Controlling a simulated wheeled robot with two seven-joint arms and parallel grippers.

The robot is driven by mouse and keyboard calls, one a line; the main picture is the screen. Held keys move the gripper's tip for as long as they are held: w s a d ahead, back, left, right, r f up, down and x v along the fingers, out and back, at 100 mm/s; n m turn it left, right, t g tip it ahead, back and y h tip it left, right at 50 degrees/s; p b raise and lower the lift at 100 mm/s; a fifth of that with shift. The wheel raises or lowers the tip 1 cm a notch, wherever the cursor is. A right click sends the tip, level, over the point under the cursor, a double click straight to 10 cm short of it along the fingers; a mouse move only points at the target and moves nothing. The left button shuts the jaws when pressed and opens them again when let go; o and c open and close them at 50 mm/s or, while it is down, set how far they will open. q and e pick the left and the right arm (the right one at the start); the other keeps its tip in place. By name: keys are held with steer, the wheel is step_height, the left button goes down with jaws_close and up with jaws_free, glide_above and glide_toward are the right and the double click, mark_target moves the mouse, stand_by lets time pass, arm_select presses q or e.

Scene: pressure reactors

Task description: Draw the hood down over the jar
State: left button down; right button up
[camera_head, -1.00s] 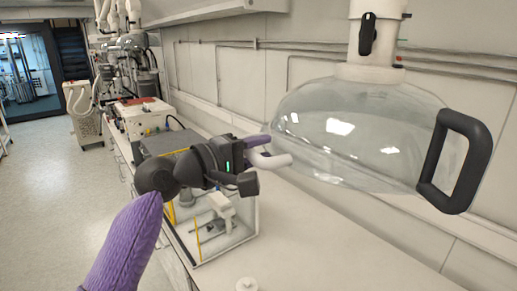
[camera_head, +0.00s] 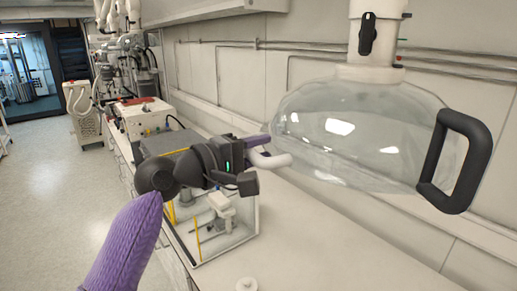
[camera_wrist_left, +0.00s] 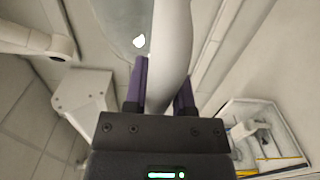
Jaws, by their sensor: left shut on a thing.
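The hood (camera_head: 345,135) is a clear dome hanging from a white duct (camera_head: 377,30), with a black handle (camera_head: 455,160) on its right side. My left gripper (camera_head: 262,151) is at the hood's left edge. It is shut on a pale curved bar (camera_head: 277,161), which passes between the purple fingers in the left wrist view (camera_wrist_left: 172,55). The bar looks like a hood handle, but its joint to the hood is not clear. A small white round top (camera_head: 246,285) shows at the bottom edge of the head view; I cannot tell if it is the jar. My right gripper is out of view.
A clear-sided box instrument (camera_head: 247,220) stands on the bench below my left gripper. More equipment (camera_head: 140,115) stands farther back along the wall. The pale bench top (camera_head: 340,250) below the hood looks mostly bare.

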arm_select(q)
step_height(320, 180, down, 28)
steer(key=b, duration=1.8)
steer(key=shift+f+b, duration=0.2)
steer(key=shift+b, duration=0.2)
steer(key=shift+c, duration=2.4)
jaws_free()
steer(key=v, duration=1)
